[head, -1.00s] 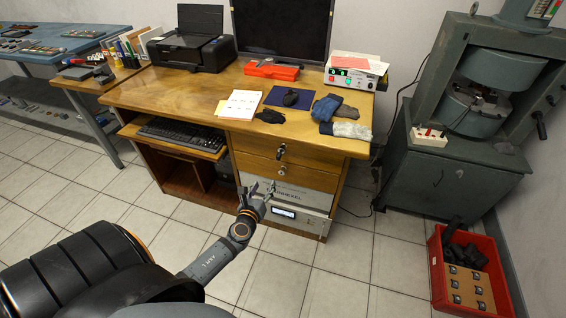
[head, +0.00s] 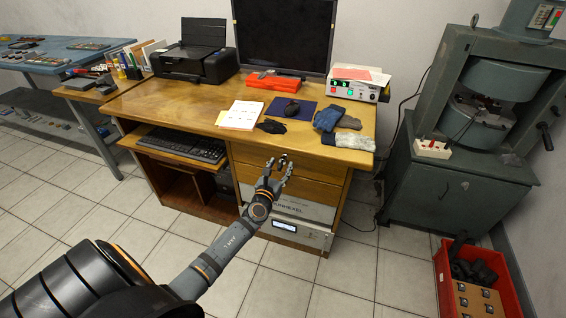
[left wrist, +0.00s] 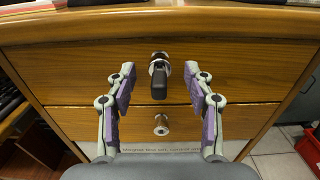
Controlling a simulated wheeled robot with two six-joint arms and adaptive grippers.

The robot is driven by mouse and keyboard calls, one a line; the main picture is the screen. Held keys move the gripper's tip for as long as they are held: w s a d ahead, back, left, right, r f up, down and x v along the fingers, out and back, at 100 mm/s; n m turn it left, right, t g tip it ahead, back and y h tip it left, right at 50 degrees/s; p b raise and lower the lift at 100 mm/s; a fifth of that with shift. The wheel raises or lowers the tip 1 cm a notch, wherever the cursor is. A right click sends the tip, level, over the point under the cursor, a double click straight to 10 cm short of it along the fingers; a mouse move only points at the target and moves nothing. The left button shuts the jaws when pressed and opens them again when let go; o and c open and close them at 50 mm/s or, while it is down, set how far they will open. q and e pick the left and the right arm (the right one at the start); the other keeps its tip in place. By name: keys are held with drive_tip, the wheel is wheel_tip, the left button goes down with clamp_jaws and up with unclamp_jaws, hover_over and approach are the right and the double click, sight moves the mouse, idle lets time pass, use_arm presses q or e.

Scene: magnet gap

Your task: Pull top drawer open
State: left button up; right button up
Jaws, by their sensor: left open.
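The wooden desk's top drawer (left wrist: 80,68) is shut, flush with the front. A key with a dark fob hangs at its metal lock or knob (left wrist: 158,70), in the upper middle of the left wrist view. The second drawer (left wrist: 70,121) is below it and has a round metal knob (left wrist: 161,125). My left gripper (head: 277,164) is in front of the drawers in the head view. In the left wrist view its two fingers (left wrist: 158,84) are spread on either side of the key, with nothing between them held. My right gripper is not in view.
The desk top (head: 180,95) carries gloves (head: 335,118), papers (head: 241,114) and a printer (head: 205,52). Below the drawers are grey instruments (head: 296,228). A grey machine (head: 462,185) and a red crate (head: 445,278) stand at the right. The tiled floor before the desk is clear.

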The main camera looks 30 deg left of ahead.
use_arm(q)
drive_tip(key=shift+w+a, duration=0.15)
drive_tip(key=shift+w, duration=0.4)
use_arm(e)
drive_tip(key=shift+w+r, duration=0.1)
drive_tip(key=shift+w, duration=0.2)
use_arm(q)
drive_tip(key=shift+c, duration=0.4)
clamp_jaws()
drive_tip(key=shift+p+v, duration=0.3)
drive_tip(key=shift+v, duration=4.25)
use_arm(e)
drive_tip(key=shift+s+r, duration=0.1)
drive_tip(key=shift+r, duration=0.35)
